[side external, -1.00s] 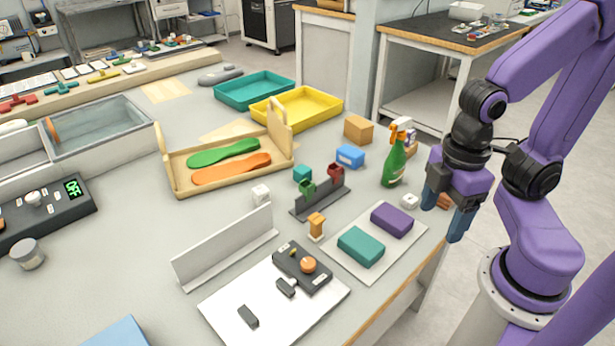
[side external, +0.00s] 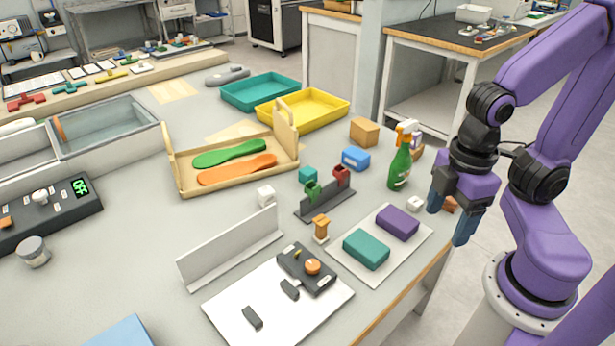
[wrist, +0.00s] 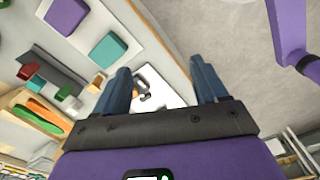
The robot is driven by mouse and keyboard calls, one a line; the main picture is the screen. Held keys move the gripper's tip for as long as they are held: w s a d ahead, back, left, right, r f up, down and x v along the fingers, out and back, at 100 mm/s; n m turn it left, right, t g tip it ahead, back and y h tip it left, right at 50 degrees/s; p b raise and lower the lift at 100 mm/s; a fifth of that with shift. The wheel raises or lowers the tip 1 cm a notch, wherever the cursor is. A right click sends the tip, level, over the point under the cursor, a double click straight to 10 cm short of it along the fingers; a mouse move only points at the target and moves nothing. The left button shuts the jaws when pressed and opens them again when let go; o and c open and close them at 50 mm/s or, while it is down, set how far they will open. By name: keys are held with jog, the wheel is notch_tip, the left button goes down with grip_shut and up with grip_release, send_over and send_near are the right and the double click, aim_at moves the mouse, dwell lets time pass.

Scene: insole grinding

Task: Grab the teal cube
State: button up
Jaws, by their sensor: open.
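A small teal cube (side external: 308,174) sits on the grey table behind a dark rail, close to a green clip. A larger, flat teal block (side external: 366,249) lies on a white mat beside a purple block (side external: 397,222). The wrist view also shows the teal block (wrist: 106,48) and part of the purple block (wrist: 66,14). My gripper (side external: 451,222) is open and empty, with its blue fingers pointing down near the table's right edge, well to the right of the cube. The wrist view shows its two fingers (wrist: 160,78) apart.
The dark rail (side external: 325,202) with green and red clips stands in front of the cube. A blue box (side external: 356,159), a green spray bottle (side external: 400,167) and a cardboard box (side external: 364,131) stand to its right. A wooden tray (side external: 180,181) holding insoles lies to its left.

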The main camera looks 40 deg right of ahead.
jog(key=shift+o, duration=1.4)
